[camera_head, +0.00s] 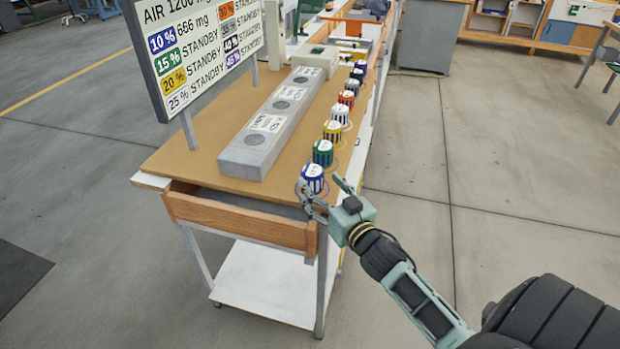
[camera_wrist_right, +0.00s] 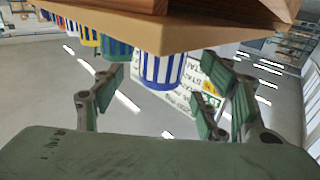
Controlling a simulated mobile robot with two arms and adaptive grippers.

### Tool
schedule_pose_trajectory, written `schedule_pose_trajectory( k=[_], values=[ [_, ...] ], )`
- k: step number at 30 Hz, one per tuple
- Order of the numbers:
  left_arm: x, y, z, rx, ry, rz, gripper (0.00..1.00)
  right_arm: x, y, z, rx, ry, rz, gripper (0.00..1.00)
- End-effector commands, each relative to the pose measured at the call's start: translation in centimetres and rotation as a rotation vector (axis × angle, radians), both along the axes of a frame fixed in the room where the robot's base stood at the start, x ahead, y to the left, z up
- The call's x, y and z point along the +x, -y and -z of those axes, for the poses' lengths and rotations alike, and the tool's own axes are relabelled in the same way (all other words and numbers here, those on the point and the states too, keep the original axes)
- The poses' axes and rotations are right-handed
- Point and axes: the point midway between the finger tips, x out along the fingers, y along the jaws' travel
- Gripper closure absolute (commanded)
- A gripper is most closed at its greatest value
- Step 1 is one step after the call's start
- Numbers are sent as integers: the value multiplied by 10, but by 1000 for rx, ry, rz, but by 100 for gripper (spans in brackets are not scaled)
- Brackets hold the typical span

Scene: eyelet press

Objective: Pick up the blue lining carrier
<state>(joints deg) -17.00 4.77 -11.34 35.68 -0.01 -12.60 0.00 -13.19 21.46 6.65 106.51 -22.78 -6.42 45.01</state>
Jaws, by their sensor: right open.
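The blue lining carrier (camera_head: 312,177), a white-topped cup with blue and white stripes, stands upright at the near corner of the brown bench top. My right gripper (camera_head: 322,188) is open at that corner, its fingers close to the carrier. In the right wrist view, which looks upside down, the blue carrier (camera_wrist_right: 162,70) appears between the spread fingers of the right gripper (camera_wrist_right: 165,88). A gap shows on each side, and I see no grip on it. My left gripper is not in view.
A green carrier (camera_head: 323,153), a yellow one (camera_head: 332,131) and several others stand in a row behind along the bench's right edge. A long grey block (camera_head: 250,150) lies to their left. A sign board (camera_head: 195,50) stands at the left. The floor right of the bench is clear.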

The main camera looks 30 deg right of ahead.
Motion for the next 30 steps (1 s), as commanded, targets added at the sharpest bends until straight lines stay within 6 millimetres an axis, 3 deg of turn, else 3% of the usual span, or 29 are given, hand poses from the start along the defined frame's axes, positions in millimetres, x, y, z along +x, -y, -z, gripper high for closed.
schedule_pose_trajectory(
  k=[9,19,30],
  values=[
    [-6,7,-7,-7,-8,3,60,45,2,-1,0,0,1,33],
    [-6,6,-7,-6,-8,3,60,51,2,0,0,-1,0,34],
    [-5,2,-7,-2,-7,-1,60,51,2,0,0,-1,0,67]
  ],
)
